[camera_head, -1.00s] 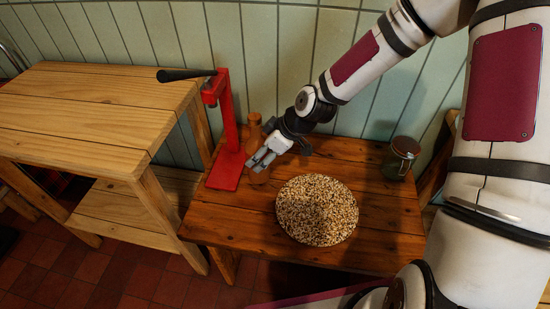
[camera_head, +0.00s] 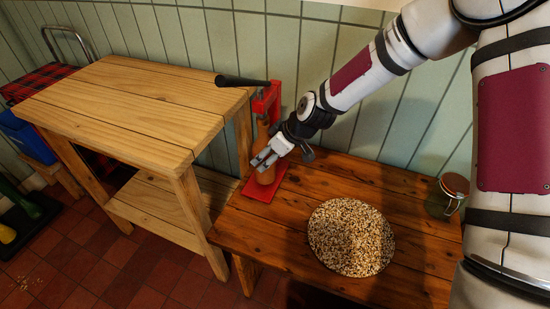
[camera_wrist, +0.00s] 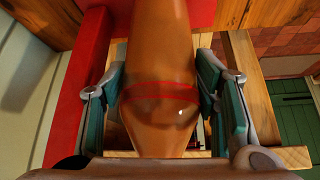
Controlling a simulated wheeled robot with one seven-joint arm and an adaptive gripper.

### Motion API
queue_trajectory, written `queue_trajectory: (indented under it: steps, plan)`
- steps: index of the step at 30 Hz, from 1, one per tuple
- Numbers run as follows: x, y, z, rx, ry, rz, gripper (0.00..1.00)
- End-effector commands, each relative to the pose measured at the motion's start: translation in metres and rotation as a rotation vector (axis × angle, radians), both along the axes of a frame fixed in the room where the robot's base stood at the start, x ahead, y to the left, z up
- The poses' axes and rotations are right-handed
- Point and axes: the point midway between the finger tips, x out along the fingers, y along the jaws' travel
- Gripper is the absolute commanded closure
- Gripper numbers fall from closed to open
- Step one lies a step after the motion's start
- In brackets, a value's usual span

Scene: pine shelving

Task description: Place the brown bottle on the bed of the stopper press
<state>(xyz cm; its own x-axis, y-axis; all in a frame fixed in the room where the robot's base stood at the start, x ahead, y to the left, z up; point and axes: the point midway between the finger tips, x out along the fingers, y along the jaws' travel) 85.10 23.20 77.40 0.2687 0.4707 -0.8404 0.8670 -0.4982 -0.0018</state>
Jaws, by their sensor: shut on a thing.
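The brown bottle (camera_head: 266,175) is between the fingers of my gripper (camera_head: 264,160), which is shut on it. In the wrist view the bottle (camera_wrist: 165,60) fills the middle, with a finger on each side. The red stopper press has a flat bed (camera_head: 262,193), an upright post and a black lever (camera_head: 241,81). In the head view the bottle is over the bed, in front of the post. The wrist view shows red bed (camera_wrist: 188,14) beyond the bottle's far end and the post (camera_wrist: 85,75) at left. I cannot tell whether the bottle touches the bed.
A round speckled mat (camera_head: 351,238) lies on the dark wooden table (camera_head: 285,238). A glass jar (camera_head: 447,196) stands at the table's right. A lighter pine shelf unit (camera_head: 125,95) stands close to the press on the left.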

Motion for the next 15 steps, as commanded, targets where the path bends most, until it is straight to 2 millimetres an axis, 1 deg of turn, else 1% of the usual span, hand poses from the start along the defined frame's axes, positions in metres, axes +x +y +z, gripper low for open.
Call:
queue_trajectory:
  steps: [2,7,15]
  plan:
    - [0.003,0.006,0.001,0.001,-0.004,0.001,1.00]
    - [0.003,0.005,-0.010,0.000,-0.002,0.000,1.00]
    - [0.003,0.005,-0.014,0.000,-0.003,0.001,1.00]
